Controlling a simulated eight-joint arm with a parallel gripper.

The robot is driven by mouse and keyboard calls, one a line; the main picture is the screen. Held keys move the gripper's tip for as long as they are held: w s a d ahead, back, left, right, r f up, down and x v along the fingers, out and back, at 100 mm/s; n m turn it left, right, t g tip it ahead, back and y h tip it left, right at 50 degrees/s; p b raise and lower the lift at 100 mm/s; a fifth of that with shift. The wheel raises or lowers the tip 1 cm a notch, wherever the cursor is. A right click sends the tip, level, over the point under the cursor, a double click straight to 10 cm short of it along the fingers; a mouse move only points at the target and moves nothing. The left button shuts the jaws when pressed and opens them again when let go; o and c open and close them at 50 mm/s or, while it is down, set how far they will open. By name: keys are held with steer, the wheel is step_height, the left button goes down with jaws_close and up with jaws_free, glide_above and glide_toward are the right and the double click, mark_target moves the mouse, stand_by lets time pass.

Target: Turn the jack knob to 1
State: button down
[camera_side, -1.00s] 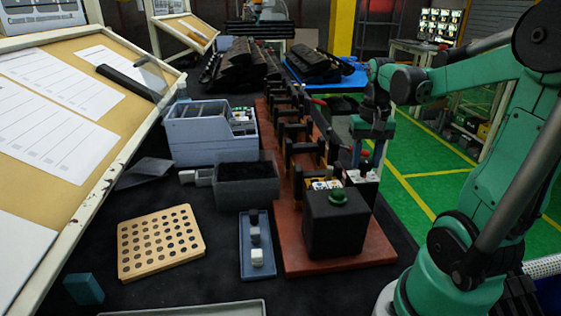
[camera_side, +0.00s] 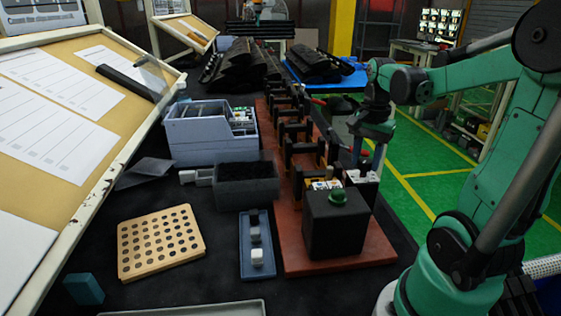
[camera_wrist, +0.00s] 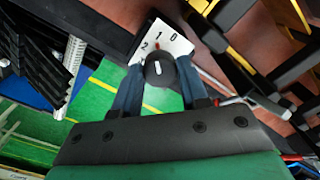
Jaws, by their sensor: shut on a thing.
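The black jack knob (camera_wrist: 160,71) shows in the wrist view with a white pointer line on it. It sits in front of a white plate (camera_wrist: 176,44) marked 0, 1 and 2. The pointer lies roughly toward the 1, between the 2 and the 0. My gripper (camera_wrist: 158,82) has its two blue fingers on either side of the knob and is shut on it. In the side view, my gripper (camera_side: 368,155) points down at the right edge of the red-brown base board (camera_side: 292,248). I cannot make out the knob in that view.
A black box with a green button (camera_side: 338,197) stands at the board's near end. Several black brackets (camera_side: 300,131) line the board behind it. Grey bins (camera_side: 246,188), a blue tray (camera_side: 245,262) and a wooden hole board (camera_side: 160,266) lie to the left.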

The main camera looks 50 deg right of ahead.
mark_target(366, 160)
stand_by(0.4)
steer(key=shift+c, duration=2.3)
jaws_free()
steer(key=shift+r, duration=0.1)
steer(key=shift+r, duration=2.7)
